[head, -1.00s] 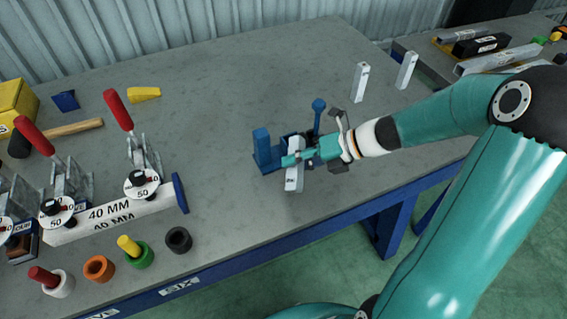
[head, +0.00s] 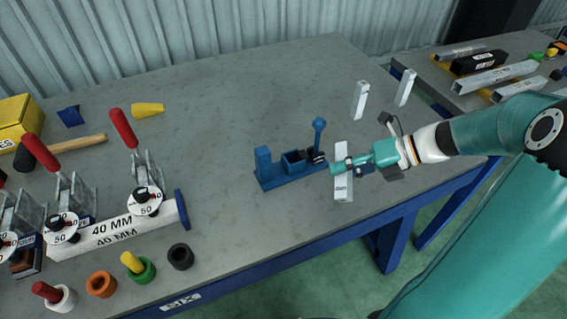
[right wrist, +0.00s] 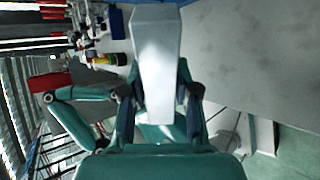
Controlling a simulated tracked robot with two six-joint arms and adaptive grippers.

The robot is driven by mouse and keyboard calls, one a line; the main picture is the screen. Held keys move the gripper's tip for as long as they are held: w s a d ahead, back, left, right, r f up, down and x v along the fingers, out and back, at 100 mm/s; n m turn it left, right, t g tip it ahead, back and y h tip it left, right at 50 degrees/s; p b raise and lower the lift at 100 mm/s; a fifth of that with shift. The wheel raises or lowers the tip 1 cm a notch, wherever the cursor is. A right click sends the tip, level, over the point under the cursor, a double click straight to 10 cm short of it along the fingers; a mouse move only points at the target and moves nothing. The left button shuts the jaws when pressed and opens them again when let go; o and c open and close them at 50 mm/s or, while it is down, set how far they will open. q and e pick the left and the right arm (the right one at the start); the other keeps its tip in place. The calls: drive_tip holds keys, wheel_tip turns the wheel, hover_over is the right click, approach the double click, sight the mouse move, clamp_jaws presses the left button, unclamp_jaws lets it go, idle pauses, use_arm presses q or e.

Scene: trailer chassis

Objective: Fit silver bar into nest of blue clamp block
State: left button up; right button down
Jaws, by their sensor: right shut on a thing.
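The silver bar (head: 343,190) is held by my right gripper (head: 340,168) just right of the blue clamp block (head: 285,180). The gripper is shut across the bar's middle; both ends stick out. In the right wrist view the bar (right wrist: 156,55) stands out between the two fingers (right wrist: 157,100). The clamp block has an upright post at its left, a dark box-shaped nest (head: 293,162) in the middle and a ball-topped lever (head: 319,135) at its right. No bar shows in the nest. The bar's height above the table is hard to tell. My left gripper is not in view.
Two more silver bars (head: 360,101) (head: 404,88) stand upright behind the gripper. At left are red-handled toggle clamps (head: 124,130), a 40 MM white bar (head: 110,222) and several coloured rings (head: 140,269). The table behind the clamp block is clear.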

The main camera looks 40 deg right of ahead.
drive_tip(key=x, duration=0.4)
drive_tip(key=b+x, duration=0.1)
drive_tip(key=x, duration=0.3)
drive_tip(key=r+b+x, duration=0.1)
drive_tip(key=x, duration=0.4)
drive_tip(key=shift+w+a+r, duration=0.1)
drive_tip(key=shift+w+a, duration=0.2)
drive_tip(key=shift+a, duration=0.05)
drive_tip(key=x, duration=0.2)
drive_tip(key=shift+w+a, duration=0.25)
drive_tip(key=shift+f, duration=0.3)
drive_tip(key=c, duration=0.9)
unclamp_jaws()
drive_tip(key=shift+o, duration=0.2)
drive_tip(key=shift+f, duration=0.1)
